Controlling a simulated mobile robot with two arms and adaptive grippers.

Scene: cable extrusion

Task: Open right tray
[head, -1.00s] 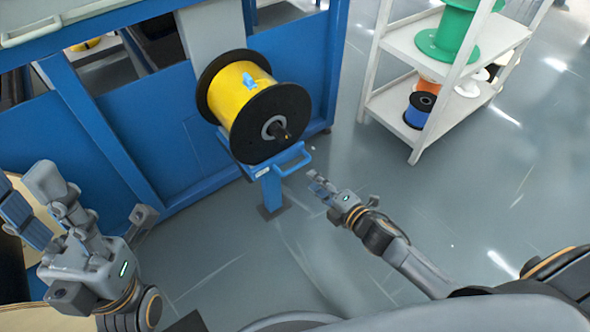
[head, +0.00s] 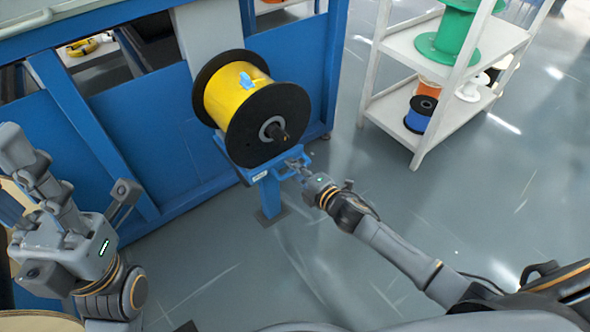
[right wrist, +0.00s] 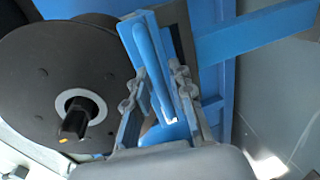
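The blue tray stand (head: 268,190) carries a yellow cable spool (head: 235,92) with black flanges. A blue handle (head: 291,163) sticks out at the tray's right side. The handle also shows in the right wrist view (right wrist: 150,62), running between my fingers. My right gripper (head: 297,165) is at the handle. In the right wrist view, the right gripper (right wrist: 157,82) is open, with one finger on each side of the handle bar and gaps visible. My left gripper (head: 72,170) is open and empty at the left, away from the tray.
A blue machine frame (head: 150,140) stands behind the spool. A white shelf (head: 395,115) with a green spool (head: 458,30) and a blue spool (head: 420,112) stands at the back right. The grey floor (head: 440,205) between is clear.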

